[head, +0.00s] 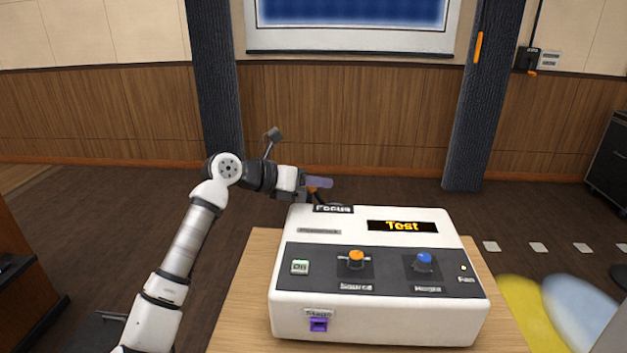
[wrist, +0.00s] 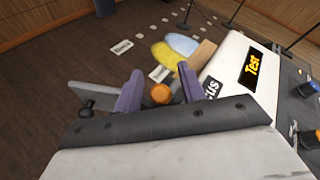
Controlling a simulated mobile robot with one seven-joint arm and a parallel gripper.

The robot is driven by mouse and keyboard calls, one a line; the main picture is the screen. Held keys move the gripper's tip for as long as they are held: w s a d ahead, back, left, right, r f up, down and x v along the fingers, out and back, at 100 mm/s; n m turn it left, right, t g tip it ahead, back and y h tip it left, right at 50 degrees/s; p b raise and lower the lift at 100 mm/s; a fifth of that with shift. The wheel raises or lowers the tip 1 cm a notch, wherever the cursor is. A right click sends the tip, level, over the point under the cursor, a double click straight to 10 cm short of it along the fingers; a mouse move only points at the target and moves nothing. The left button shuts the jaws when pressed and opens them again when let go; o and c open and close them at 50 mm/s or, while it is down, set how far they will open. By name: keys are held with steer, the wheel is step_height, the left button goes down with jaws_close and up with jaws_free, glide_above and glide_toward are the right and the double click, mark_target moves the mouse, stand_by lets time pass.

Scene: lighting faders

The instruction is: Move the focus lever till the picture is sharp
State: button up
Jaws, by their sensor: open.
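The white projector console (head: 378,325) stands on a wooden table, with a "Focus" label (head: 333,209) at its back left edge. The focus lever's orange knob (wrist: 161,93) shows between the two purple fingers of my gripper (wrist: 158,87) in the wrist view, with gaps on both sides. In the head view my gripper (head: 318,184) is just behind the label, and only a bit of the orange knob (head: 311,190) shows beneath the finger. My gripper is open. The screen (head: 350,12) shows only the lower part of a blue picture; its sharpness is hard to judge.
The console carries a lit "Test" display (head: 402,226), a green "On" button (head: 300,267), an orange knob (head: 356,258) and a blue knob (head: 423,262). A purple part (head: 318,325) is on its front. The floor behind the console is clear.

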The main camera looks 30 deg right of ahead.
steer(key=shift+c, duration=0.2)
jaws_close()
steer(key=shift+r, duration=0.1)
steer(key=shift+s+d+r+y, duration=0.25)
steer(key=shift+s+d+y, duration=0.15)
steer(key=shift+y, duration=0.1)
steer(key=shift+s+d+r+m+t+y, duration=0.1)
steer(key=shift+s+d+m+t+y, duration=0.2)
steer(key=shift+d+m+t+y, duration=0.25)
steer(key=shift+o, duration=0.2)
jaws_free()
